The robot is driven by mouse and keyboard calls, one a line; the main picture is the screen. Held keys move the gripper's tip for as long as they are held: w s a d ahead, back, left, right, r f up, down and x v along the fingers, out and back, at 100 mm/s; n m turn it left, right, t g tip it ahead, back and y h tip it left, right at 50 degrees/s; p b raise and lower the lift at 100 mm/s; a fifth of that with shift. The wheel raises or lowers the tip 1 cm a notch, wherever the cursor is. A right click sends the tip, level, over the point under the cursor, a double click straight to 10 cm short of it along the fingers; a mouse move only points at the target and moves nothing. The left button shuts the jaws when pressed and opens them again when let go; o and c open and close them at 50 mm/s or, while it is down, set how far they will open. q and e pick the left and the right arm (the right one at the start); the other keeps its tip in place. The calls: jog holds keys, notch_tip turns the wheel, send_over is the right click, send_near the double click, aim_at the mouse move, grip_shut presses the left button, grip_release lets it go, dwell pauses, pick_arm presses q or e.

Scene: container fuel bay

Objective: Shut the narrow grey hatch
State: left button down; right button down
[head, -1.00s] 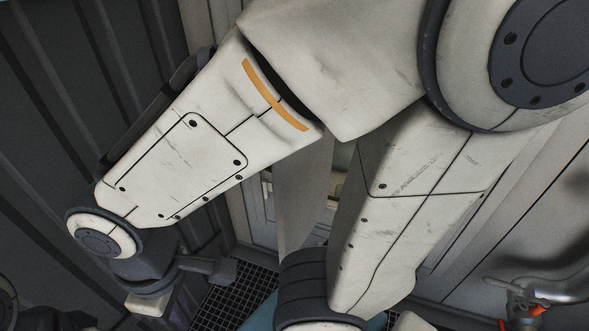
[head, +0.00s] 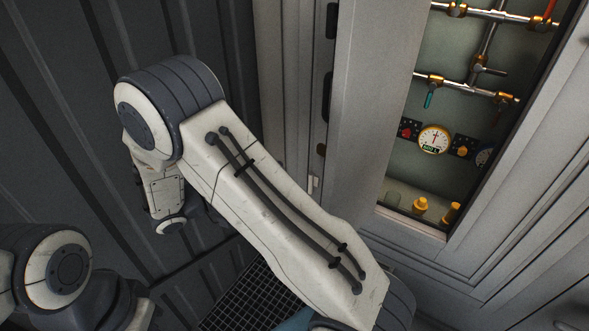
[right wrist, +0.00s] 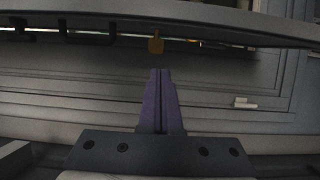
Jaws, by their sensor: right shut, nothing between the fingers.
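The narrow grey hatch (head: 372,100) appears to stand open as a tall plain panel at the left side of a lit recess. Dark fittings and a small brass-coloured tab show along its left edge. In the right wrist view a long grey edge, likely the hatch (right wrist: 230,25), crosses the top, with the orange tab (right wrist: 155,42) just below it. My right gripper (right wrist: 160,75) is shut and empty, its purple fingers together, pointing at the tab with a small apparent gap. In the head view my right gripper is hidden behind its own arm. My left gripper is out of view.
The recess holds metal pipes (head: 487,45), a round gauge (head: 433,139) and yellow caps (head: 420,204). A ribbed dark wall (head: 60,130) is at left, with a black floor grating (head: 245,295) below. A small white latch (right wrist: 245,103) sits on the panelling.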

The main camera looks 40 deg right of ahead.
aim_at(318, 151)
jog(key=d, duration=0.3)
jog(key=d+p, duration=0.1)
jog(key=d, duration=0.1)
jog(key=d+p, duration=0.1)
jog(key=d, duration=0.2)
jog(key=shift+s+d+r, duration=0.2)
jog(key=shift+s+d, duration=0.1)
jog(key=shift+d, duration=0.05)
jog(key=s, duration=0.2)
jog(key=s+d+p, duration=0.1)
jog(key=s, duration=0.1)
jog(key=shift+d+f, duration=0.1)
jog(key=shift+f, duration=0.05)
jog(key=shift+w, duration=0.1)
